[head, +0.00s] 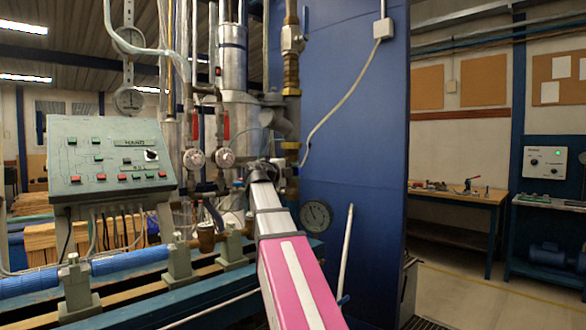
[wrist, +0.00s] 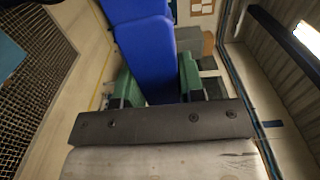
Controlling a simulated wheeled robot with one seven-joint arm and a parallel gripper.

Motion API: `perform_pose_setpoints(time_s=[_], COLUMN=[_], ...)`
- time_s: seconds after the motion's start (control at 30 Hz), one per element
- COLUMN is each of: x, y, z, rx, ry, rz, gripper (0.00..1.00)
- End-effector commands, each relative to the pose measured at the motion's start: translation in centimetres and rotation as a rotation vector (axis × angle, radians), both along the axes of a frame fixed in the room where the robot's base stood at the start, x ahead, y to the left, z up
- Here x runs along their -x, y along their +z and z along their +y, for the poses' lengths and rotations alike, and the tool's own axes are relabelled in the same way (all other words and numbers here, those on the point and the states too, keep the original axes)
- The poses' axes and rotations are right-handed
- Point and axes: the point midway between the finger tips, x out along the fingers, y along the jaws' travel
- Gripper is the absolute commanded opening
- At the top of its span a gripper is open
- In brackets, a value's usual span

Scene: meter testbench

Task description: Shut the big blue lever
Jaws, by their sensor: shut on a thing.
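The big blue lever (wrist: 148,52) fills the upper middle of the wrist view as a broad, flat blue bar. My gripper (wrist: 160,88) has its two green fingers on either side of the lever and is shut on it. The lever runs from the top edge down between the fingers toward the dark gripper body. In the head view my pink and white arm reaches forward to the pipework; the fingers and the blue lever cannot be made out there.
Pipes with red-handled valves (head: 226,125) stand close around the arm's far end. A control panel (head: 110,155) is on the left. A round gauge (head: 316,215) and a pale upright rod (head: 346,250) are right of my arm, before a large blue panel (head: 345,130).

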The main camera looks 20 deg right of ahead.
Motion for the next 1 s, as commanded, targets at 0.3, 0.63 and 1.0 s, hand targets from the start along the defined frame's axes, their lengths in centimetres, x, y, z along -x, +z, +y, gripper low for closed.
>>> perform_pose_setpoints(time_s=[0.3, 0.63, 1.0], x=[0.1, 0.12, 0.06], y=[-0.71, -0.86, -0.69], z=[0.02, 0.02, 0.02], rx=[-0.024, -0.03, -0.024], ry=[-0.001, -0.001, -0.001], rz=[-0.051, -0.055, -0.052], gripper=[0.0, 0.0, 0.62])
